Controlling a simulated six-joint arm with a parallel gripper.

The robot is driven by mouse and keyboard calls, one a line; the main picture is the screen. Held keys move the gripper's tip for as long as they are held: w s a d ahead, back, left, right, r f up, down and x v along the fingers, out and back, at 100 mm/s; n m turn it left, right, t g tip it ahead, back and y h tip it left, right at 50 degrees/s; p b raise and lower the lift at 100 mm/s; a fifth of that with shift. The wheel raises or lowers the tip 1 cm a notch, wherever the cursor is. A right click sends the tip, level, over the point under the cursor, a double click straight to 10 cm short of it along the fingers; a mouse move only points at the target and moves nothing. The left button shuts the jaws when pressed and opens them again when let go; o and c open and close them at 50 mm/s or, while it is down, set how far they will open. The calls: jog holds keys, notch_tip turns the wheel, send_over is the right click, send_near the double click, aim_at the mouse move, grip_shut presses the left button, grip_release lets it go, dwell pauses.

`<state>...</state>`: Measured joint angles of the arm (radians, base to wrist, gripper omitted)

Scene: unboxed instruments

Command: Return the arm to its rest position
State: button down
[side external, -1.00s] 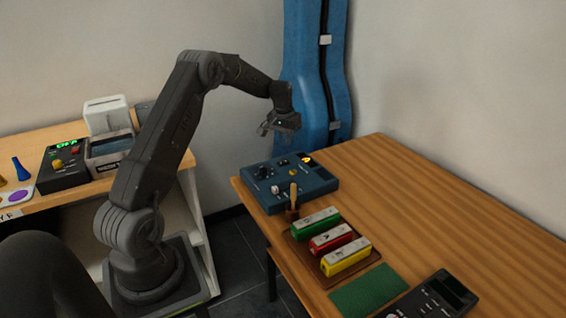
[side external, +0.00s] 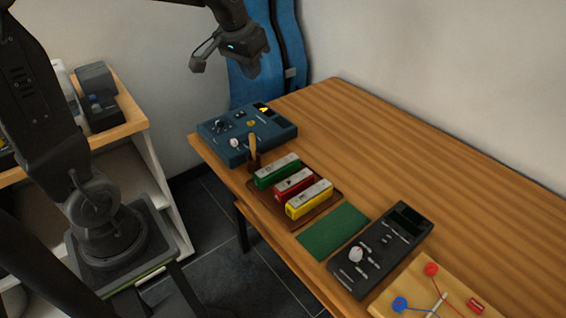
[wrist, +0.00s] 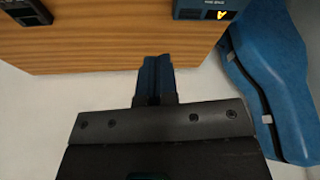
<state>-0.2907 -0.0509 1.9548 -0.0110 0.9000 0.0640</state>
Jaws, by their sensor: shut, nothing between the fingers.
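My gripper (side external: 250,70) is raised in the air above the far left end of the wooden table, in front of the blue case. It is empty. In the wrist view its two fingers (wrist: 155,78) are together with nothing between them. The blue control box (side external: 245,135) with knobs and a small lit display sits on the table below and in front of it. My gripper touches nothing that I can see.
A blue instrument case (side external: 288,45) leans against the wall. The table (side external: 400,150) holds a brown tray (side external: 332,203) of green, red and yellow blocks, a green mat (side external: 333,232), a black device (side external: 382,250) and a wooden board (side external: 430,275). The table's back right is clear.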

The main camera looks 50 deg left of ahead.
jog(key=s+d+m+t, duration=0.1)
jog(key=s+d, duration=0.4)
jog(key=s, duration=0.3)
jog(key=s+d+m+t+h, duration=0.1)
jog(key=s+d, duration=0.5)
jog(key=s, duration=0.3)
jog(key=shift+s+f+m, duration=0.3)
jog(key=shift+f, duration=0.15)
jog(key=w+a+r+n+g, duration=0.1)
jog(key=w+a+n, duration=0.4)
jog(key=w+a, duration=0.3)
jog(key=w+a+r+n+g, duration=0.1)
jog(key=w+a+n, duration=0.4)
jog(key=w, duration=0.6)
jog(key=w+a+f+n, duration=0.2)
jog(key=a+f, duration=0.2)
jog(key=a, duration=0.3)
jog(key=w+a+f+n+g, duration=0.1)
jog(key=w+a+f+n, duration=0.1)
jog(key=a, duration=0.6)
jog(key=w+a+f+n+g, duration=0.1)
jog(key=w+a+f+n, duration=0.2)
jog(key=a+f, duration=0.3)
jog(key=shift+a+f+n, duration=0.25)
jog(key=shift+a+n, duration=0.25)
jog(key=shift+a, duration=0.25)
